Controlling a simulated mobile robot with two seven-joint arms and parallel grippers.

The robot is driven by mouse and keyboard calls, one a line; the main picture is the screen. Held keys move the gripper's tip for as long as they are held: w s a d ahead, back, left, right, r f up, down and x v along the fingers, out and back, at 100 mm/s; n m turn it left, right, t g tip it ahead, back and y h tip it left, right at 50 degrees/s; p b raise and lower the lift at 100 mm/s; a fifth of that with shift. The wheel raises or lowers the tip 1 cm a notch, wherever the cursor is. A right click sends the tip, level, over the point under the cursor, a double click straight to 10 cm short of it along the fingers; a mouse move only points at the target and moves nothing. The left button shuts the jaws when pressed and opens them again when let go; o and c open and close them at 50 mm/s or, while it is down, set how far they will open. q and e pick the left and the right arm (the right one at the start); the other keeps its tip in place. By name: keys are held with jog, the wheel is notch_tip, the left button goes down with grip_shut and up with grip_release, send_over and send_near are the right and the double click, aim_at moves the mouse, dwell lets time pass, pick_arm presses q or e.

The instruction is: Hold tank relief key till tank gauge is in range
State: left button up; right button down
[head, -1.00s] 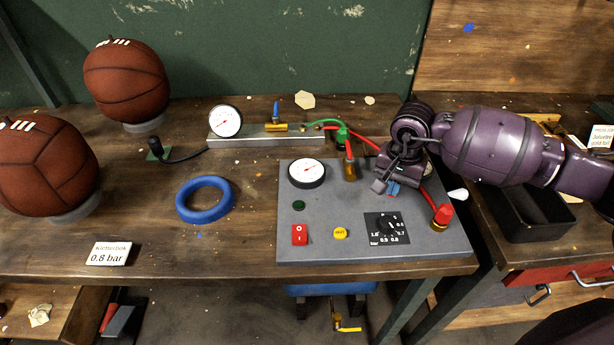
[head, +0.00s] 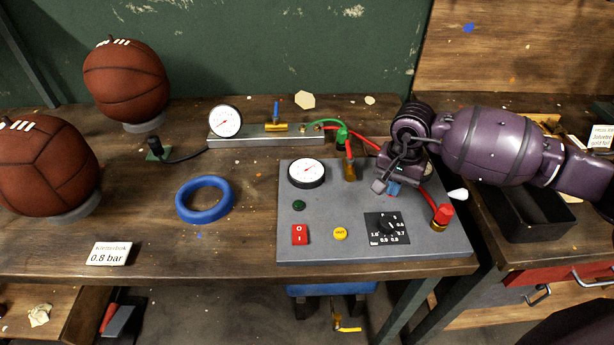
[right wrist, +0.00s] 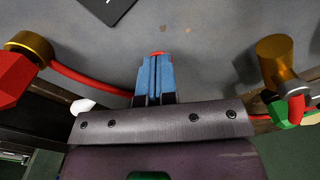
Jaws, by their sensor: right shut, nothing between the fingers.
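A grey control panel (head: 330,250) lies on the workbench. A round white gauge (head: 307,173) sits at its upper left, its needle pointing up and right; the scale is too small to read. My right gripper (head: 392,188) is over the panel's right part, its blue fingers pointing down. In the right wrist view the fingers (right wrist: 155,78) are shut together. A small red piece (right wrist: 157,53) shows just at their tips, mostly hidden by them; it may be the relief key, and I cannot tell whether it is pressed. My left gripper is not in view.
The panel also bears a red switch (head: 300,234), a yellow button (head: 340,233), a black dial (head: 388,228) and a red-capped fitting (head: 442,216). A second gauge (head: 225,121) stands on a metal rail behind. Leather balls (head: 125,80) and a blue ring (head: 205,200) are at left.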

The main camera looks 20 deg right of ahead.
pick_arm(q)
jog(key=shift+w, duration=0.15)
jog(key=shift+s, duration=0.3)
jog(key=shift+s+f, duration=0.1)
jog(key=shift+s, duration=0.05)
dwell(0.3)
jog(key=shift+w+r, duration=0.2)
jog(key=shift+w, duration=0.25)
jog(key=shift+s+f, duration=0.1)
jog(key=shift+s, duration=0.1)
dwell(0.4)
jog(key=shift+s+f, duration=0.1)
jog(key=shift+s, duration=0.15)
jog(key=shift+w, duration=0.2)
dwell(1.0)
